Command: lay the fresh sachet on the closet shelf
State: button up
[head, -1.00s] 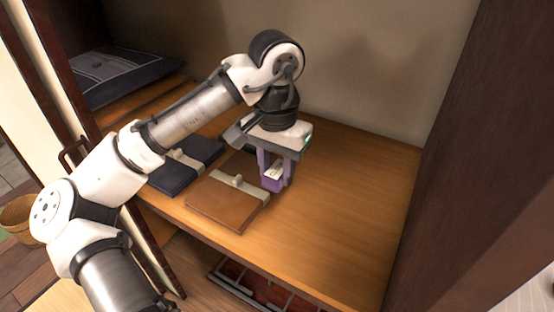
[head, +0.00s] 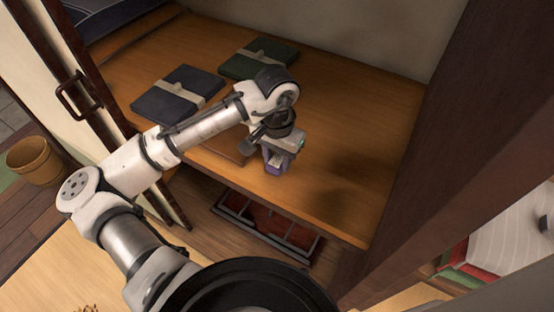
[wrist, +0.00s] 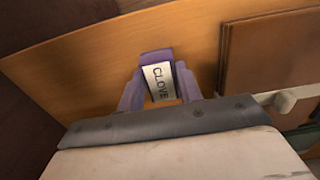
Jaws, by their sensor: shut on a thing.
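A small purple sachet (head: 274,168) with a white label is between the fingers of my gripper (head: 279,161). In the wrist view the sachet (wrist: 157,72) shows its label, reading CLOVE, and my gripper (wrist: 160,88) is shut on its sides. The wooden closet shelf (head: 335,185) lies below, and the sachet is low over its front part. I cannot tell whether it touches the wood. My gripper hides part of the sachet in the head view.
A brown folded bundle (head: 222,142) lies just left of my gripper, partly hidden by my arm. A dark blue bundle (head: 170,103) and a green one (head: 245,66) lie farther back. The shelf's right side is bare. A red tray (head: 265,226) sits below the shelf.

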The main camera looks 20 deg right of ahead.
aim_at(278, 159)
jog(key=shift+f, duration=0.85)
jog(key=shift+f, duration=0.15)
jog(key=o, duration=1)
jog(key=shift+c, duration=0.2)
notch_tip(278, 159, up, 12)
jog(key=b, duration=0.1)
jog(key=shift+r, duration=0.2)
jog(key=shift+d, duration=0.1)
